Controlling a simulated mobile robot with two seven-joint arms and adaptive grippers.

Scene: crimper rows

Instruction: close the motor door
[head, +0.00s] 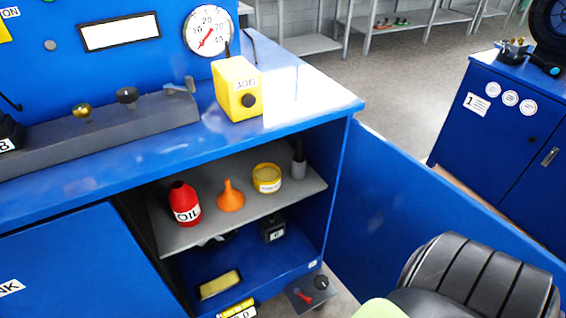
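A blue door (430,230) stands wide open at the right side of the blue cabinet (80,190). It runs from the cabinet's right front edge out toward the lower right. No label shows on it, so I cannot read whether it is the motor door. Its lower part is hidden behind a black ribbed part at the bottom right. The compartment beside it is open, with a grey shelf (240,205) inside. Neither my left nor my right gripper can be made out in the head view.
On the shelf are a red oil bottle (184,203), an orange funnel (230,196) and a yellow tin (267,178). A yellow jog box (238,88) stands on the top. A dark tray (312,293) sits low by the opening. Another blue cabinet (500,125) stands right.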

